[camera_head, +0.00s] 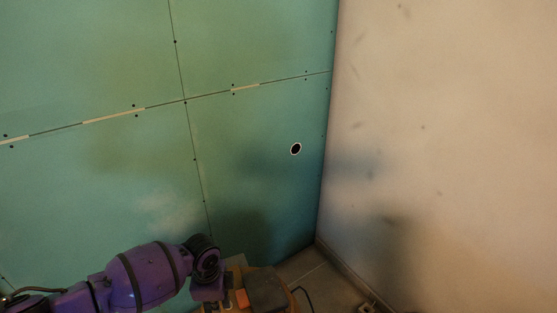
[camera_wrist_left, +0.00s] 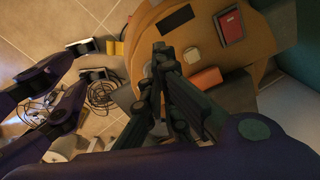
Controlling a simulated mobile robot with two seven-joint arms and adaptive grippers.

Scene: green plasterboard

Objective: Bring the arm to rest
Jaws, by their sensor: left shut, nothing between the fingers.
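My left arm (camera_head: 146,276) comes in from the left in the head view, low in front of the green wall; it is purple with dark bands. In that view its gripper is not clear at the lower edge. In the left wrist view my left gripper (camera_wrist_left: 162,50) shows dark fingers with their tips together and nothing between them. It is over or beside a round wooden surface (camera_wrist_left: 215,50); the exact gap cannot be told. My right gripper does not show.
The green plasterboard wall (camera_head: 90,180) has a dark round hole (camera_head: 296,149) and meets a pale wall (camera_head: 450,150) at the right. A red box (camera_wrist_left: 230,27) and an orange block (camera_wrist_left: 206,79) are on the wooden surface. Cables (camera_wrist_left: 101,94) lie on the tiled floor.

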